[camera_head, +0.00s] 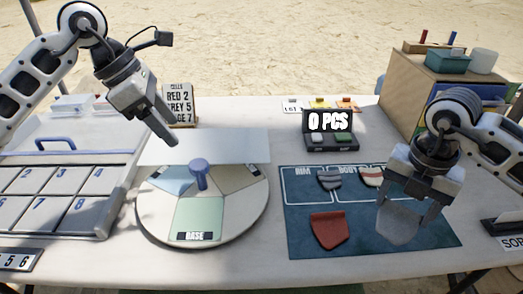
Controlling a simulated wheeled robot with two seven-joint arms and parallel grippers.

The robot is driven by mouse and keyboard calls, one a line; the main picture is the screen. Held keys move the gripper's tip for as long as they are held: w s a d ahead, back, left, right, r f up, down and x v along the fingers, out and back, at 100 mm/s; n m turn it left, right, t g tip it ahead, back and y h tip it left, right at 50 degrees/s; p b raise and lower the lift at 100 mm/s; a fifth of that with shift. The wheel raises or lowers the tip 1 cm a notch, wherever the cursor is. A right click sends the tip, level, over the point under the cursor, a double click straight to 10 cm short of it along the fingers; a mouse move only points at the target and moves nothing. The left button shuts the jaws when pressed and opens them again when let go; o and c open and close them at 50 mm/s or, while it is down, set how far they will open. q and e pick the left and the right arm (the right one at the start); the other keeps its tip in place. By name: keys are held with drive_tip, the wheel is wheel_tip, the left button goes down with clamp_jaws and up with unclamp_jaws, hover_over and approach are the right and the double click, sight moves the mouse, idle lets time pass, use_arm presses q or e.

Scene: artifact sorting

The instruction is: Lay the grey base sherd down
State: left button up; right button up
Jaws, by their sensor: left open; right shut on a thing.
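The grey base sherd (399,224) is held in my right gripper (408,205), which is shut on it, over the right part of the dark blue mat (275,240). I cannot tell whether the sherd touches the mat. A red sherd (329,230) lies on the mat to its left. A grey striped sherd (329,180) and a cream striped sherd (372,177) lie in the mat's upper outlined areas, marked RIM and BODY. My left gripper (160,128) is open and empty, above the back of the round sorting wheel (255,215).
The wheel has a blue knob (199,175) and a green BASE sector. A numbered tray (60,190) stands at the left. A black box (331,142) reading 0 PCS and a sign (178,105) stand behind. A wooden cabinet (410,75) is at the back right.

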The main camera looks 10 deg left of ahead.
sight(197, 164)
use_arm(q)
drive_tip(key=shift+y, duration=0.3)
drive_tip(key=x, duration=0.7)
drive_tip(key=a+x, duration=0.1)
drive_tip(key=x, duration=0.3)
drive_tip(key=shift+w+f+b, duration=0.15)
drive_tip(key=shift+f+b, duration=0.15)
